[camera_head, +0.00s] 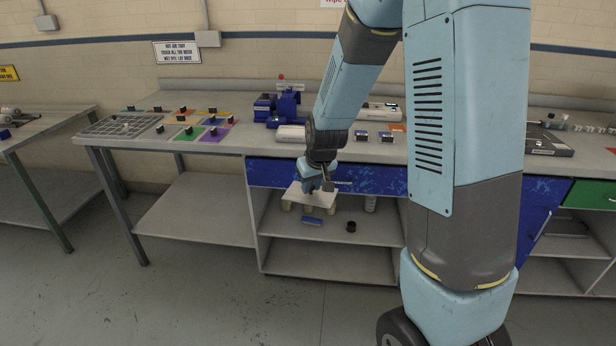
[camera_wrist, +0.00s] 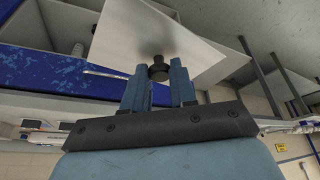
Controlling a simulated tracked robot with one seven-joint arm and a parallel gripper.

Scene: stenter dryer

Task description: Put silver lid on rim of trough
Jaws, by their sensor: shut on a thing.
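My gripper (camera_head: 316,186) reaches down in front of the open shelf under the bench. Its two fingers (camera_wrist: 159,74) are shut on the dark round knob of the silver lid (camera_wrist: 192,47), a flat pale plate. In the head view the lid (camera_head: 322,200) looks roughly level above the upper shelf board. Pale block-like parts (camera_head: 290,206) show just under the lid's edge; they may belong to the trough, but the lid covers most of them. I cannot tell whether the lid touches them.
A small blue item (camera_head: 312,221), a black round item (camera_head: 351,227) and a pale cylinder (camera_head: 370,203) are on the shelf (camera_head: 300,233). A blue drawer front (camera_head: 375,179) lies just above and behind. The lower shelf (camera_head: 325,264) is empty.

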